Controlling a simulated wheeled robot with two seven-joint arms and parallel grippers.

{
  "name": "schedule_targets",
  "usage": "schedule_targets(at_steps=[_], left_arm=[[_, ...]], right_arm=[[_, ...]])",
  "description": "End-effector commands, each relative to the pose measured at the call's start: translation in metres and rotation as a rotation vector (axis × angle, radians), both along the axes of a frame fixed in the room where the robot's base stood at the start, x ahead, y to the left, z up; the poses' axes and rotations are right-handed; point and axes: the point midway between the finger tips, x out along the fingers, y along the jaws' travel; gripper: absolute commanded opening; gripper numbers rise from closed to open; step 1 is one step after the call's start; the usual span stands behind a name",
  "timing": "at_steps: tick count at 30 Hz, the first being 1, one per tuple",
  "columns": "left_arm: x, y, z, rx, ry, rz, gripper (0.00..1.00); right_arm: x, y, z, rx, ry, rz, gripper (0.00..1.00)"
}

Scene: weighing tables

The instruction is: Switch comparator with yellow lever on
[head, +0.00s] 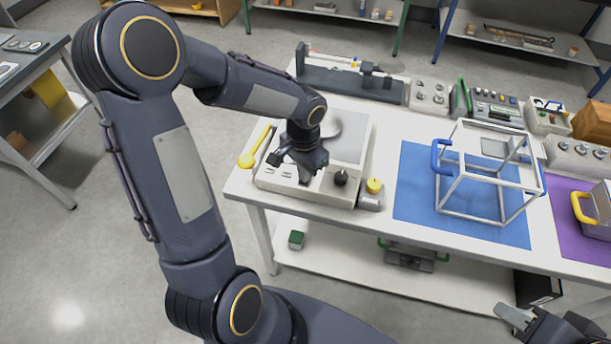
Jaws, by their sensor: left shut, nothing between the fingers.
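The comparator (345,148) is a pale, box-shaped device on the white table, with a round pan on top and a black knob on its front right. A yellow lever (254,149) runs along its left side, its thick rounded end toward the front. My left gripper (304,178) is shut and empty, pointing down over the front panel, to the right of the lever and apart from it. It hides part of the panel and pan. My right gripper (540,322) is at the bottom right, partly cut off, away from the comparator; its opening is unclear.
A small box with a yellow knob (374,187) stands at the comparator's front right corner. A blue mat (414,205) carries a white open frame (487,212) with a blue handle. A long grey instrument (345,82) and several control boxes line the back.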

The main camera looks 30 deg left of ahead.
Motion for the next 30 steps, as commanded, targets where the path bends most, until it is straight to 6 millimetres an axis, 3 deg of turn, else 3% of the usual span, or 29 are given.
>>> schedule_targets(at_steps=[17, 30], left_arm=[[0.0, 0.0, -0.007, 0.0, 0.0, 0.0, 0.0], [0.0, 0.0, 0.025, 0.001, 0.0, -0.001, 0.0]], right_arm=[[0.0, 0.0, -0.006, 0.0, 0.0, 0.0, 0.36], [0.0, 0.0, 0.018, 0.0, 0.0, 0.0, 0.36]])
